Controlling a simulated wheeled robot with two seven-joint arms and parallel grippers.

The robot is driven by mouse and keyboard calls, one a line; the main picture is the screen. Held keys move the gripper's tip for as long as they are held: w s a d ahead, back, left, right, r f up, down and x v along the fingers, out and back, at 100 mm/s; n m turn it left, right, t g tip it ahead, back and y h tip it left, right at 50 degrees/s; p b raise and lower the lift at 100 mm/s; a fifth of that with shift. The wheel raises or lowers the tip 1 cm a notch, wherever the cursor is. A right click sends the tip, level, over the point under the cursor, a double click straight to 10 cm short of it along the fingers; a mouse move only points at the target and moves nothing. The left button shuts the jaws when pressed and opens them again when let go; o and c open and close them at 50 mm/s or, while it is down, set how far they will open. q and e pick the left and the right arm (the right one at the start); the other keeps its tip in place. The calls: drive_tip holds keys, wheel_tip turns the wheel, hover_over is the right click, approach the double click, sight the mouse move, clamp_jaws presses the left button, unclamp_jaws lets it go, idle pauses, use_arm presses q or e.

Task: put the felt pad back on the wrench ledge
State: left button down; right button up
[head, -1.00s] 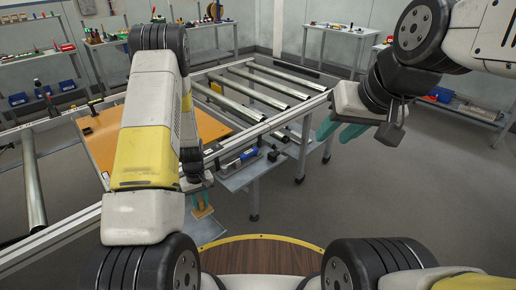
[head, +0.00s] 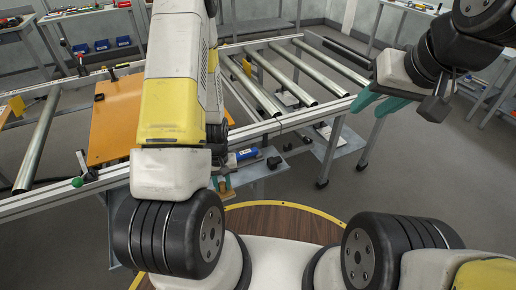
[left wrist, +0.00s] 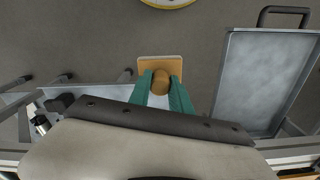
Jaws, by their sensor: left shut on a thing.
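My left gripper (left wrist: 161,92) shows in the left wrist view with its green fingers closed on a brown round knob (left wrist: 161,80). The knob stands on a tan square pad (left wrist: 160,62), which seems to be the felt pad. In the head view my left forearm mostly hides this gripper; a bit of the tan pad (head: 225,185) shows beside it. A grey ledge (head: 262,170) sits low under the conveyor frame, close to the pad; whether they touch I cannot tell. My right gripper (head: 378,104) is open and empty, right of the conveyor.
A blue tool (head: 243,155) and dark parts (head: 273,162) lie on the ledge. A roller conveyor (head: 300,95) with an orange board (head: 116,118) spans the front. A grey tray with a handle (left wrist: 265,80) is at right in the wrist view. Open floor (head: 440,180) lies right.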

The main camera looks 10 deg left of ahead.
use_arm(q)
drive_tip(key=w+d, duration=0.1)
drive_tip(key=w, duration=0.4)
drive_tip(key=w+d+f, duration=0.1)
drive_tip(key=w+d, duration=0.1)
drive_tip(key=w, duration=0.3)
drive_tip(key=w+d, duration=0.1)
drive_tip(key=w, duration=0.4)
drive_tip(key=shift+w+d+f, duration=0.25)
drive_tip(key=shift+d, duration=0.15)
drive_tip(key=shift+s+a+f, duration=0.1)
drive_tip(key=shift+f, duration=1.6)
drive_tip(key=shift+f, duration=0.2)
drive_tip(key=c, duration=1.2)
unclamp_jaws()
